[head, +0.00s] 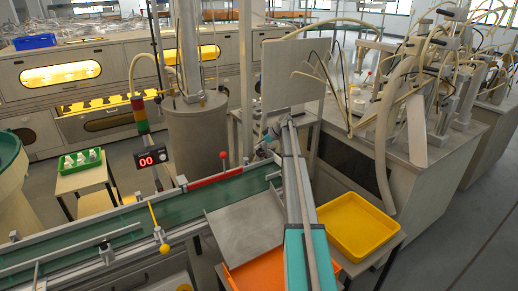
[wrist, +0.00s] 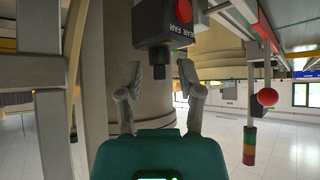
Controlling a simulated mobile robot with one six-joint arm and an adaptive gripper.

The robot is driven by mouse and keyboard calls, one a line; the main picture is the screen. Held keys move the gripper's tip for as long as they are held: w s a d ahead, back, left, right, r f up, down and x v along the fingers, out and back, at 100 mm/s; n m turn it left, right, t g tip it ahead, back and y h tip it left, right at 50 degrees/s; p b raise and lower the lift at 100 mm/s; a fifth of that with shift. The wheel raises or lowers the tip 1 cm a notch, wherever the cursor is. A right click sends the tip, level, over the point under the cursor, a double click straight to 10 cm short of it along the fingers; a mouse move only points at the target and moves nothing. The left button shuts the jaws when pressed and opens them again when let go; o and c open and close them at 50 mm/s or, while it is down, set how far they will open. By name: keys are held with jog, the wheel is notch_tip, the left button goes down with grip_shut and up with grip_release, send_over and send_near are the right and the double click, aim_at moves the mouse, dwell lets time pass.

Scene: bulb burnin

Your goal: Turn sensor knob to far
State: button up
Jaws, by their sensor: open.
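The sensor box (wrist: 165,20) is dark with a red part and white "NEAR FAR" lettering, at the top middle of the wrist view. Its small dark knob (wrist: 159,58) sticks out below the box, toward my gripper. My gripper (wrist: 160,76) is open, with one finger on each side of the knob's line and a visible gap to both sides. The knob's pointer direction cannot be made out. In the head view my arm reaches to the conveyor's far end, and my gripper (head: 268,138) is small there; the sensor knob cannot be made out.
A green conveyor (head: 110,232) with a red strip runs below. A red ball on a stick (head: 223,155) stands near my gripper and also shows in the wrist view (wrist: 266,97). A grey cylinder (head: 197,130) and an upright panel (head: 292,75) stand close by.

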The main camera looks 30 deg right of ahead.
dwell(0.3)
grip_shut()
jog(key=shift+a+m, duration=0.1)
jog(key=shift+m, duration=0.2)
jog(key=m+t+h, duration=0.2)
jog(key=m+h, duration=0.1)
jog(key=m, duration=0.1)
jog(key=shift+s, duration=0.1)
jog(key=m+h, duration=0.3)
jog(key=m, duration=0.1)
jog(key=shift+m+t+h, duration=0.3)
jog(key=m+g+h, duration=0.1)
jog(key=m+h, duration=0.2)
jog(key=m, duration=0.2)
jog(key=shift+h, duration=0.4)
jog(key=shift+m+g+h, duration=0.8)
jog(key=shift+m+h, duration=0.3)
jog(key=shift+m, duration=0.9)
